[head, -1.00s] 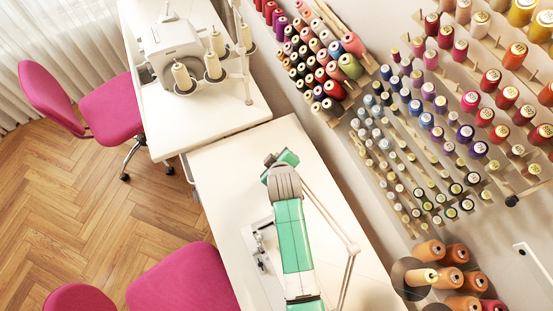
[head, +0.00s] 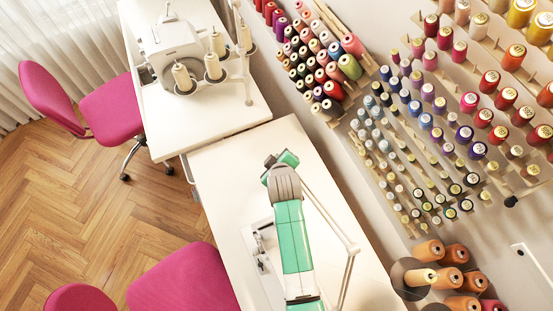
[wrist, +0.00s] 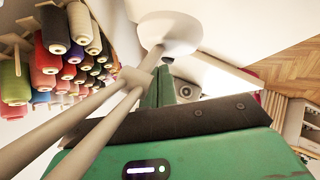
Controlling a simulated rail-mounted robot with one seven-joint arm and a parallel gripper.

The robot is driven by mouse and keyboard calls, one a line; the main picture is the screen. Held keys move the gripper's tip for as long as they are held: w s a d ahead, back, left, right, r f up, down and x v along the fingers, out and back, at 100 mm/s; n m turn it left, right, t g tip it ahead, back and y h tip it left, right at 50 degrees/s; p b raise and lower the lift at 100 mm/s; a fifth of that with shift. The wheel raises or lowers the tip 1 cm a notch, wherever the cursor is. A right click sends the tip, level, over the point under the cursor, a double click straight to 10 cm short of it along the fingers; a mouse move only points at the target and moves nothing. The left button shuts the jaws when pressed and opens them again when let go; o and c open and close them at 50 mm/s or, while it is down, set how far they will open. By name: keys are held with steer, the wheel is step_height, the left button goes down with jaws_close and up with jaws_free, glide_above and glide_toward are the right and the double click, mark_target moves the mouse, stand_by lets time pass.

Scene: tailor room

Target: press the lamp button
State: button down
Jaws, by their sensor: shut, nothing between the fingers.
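The lamp shows in the wrist view as a white round part (wrist: 168,32) with a short stem and two parallel pale rods (wrist: 95,115) running to the lower left. Its thin pale rods (head: 350,250) also show in the head view, right of my green arm. I cannot make out the button. My gripper (wrist: 163,82) is shut and empty; its green fingers point toward the white round part. I cannot tell whether they touch it. In the head view my arm hides much of the table below, and the fingertips cannot be made out.
The white table (head: 235,155) lies under my arm, with a partly hidden machine (head: 262,245) on it. Another table holds a white sewing machine (head: 172,50). Thread spools (head: 430,130) line the wall at right. Pink chairs (head: 180,280) stand at left.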

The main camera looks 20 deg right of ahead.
step_height(320, 180, up, 6)
steer(key=p, duration=0.5)
steer(key=shift+r+p, duration=0.15)
steer(key=shift+p, duration=0.15)
steer(key=w+a+r+m+t+p, duration=0.1)
steer(key=w+a+r+t, duration=0.15)
steer(key=r, duration=1.05)
steer(key=w+a+r+m+t, duration=0.1)
steer(key=a+r+t, duration=0.2)
steer(key=r, duration=0.9)
steer(key=w+a+r+m+t+p, duration=0.1)
steer(key=w+a+r+t, duration=0.15)
steer(key=r, duration=1.05)
steer(key=s+a+r+m+t+y, duration=0.1)
steer(key=s+a+r+t, duration=0.1)
steer(key=s+r, duration=0.5)
steer(key=s+a+r+t+y+p, duration=0.1)
steer(key=s+a+r+t, duration=0.2)
steer(key=s+r, duration=0.4)
steer(key=s+a+r+m+t+y+p, duration=0.1)
steer(key=s+a+r+t, duration=0.2)
steer(key=r, duration=1.4)
steer(key=s+a, duration=0.1)
steer(key=s, duration=0.3)
steer(key=shift+a+r+m, duration=0.15)
steer(key=shift+r+m, duration=0.15)
steer(key=shift+r, duration=0.05)
